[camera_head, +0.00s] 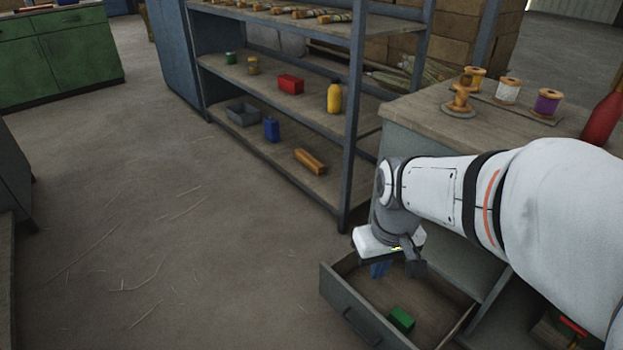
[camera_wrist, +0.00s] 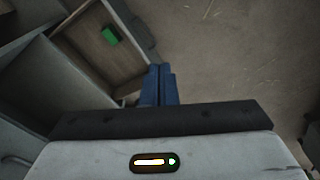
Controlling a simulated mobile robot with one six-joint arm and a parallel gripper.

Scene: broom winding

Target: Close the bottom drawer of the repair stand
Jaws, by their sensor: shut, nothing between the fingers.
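The bottom drawer (camera_head: 347,309) of the repair stand (camera_head: 418,116) is pulled out, its grey front panel standing well clear of the cabinet. A small green block (camera_head: 402,319) lies on its wooden floor. My gripper (camera_head: 379,270) points down by the drawer's far side, its blue fingers shut and empty. In the wrist view the shut fingers (camera_wrist: 159,70) appear close to a corner of the drawer (camera_wrist: 82,52); the green block (camera_wrist: 110,35) shows inside it. I cannot tell whether the fingertips touch the drawer or how high they are.
A metal shelf (camera_head: 347,150) with a red box (camera_head: 291,84), a yellow bottle (camera_head: 334,96) and other items stands behind the drawer. Thread spools (camera_head: 508,91) and a red bottle (camera_head: 603,120) stand on the stand's top. The floor (camera_head: 190,250) left of the drawer is clear.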

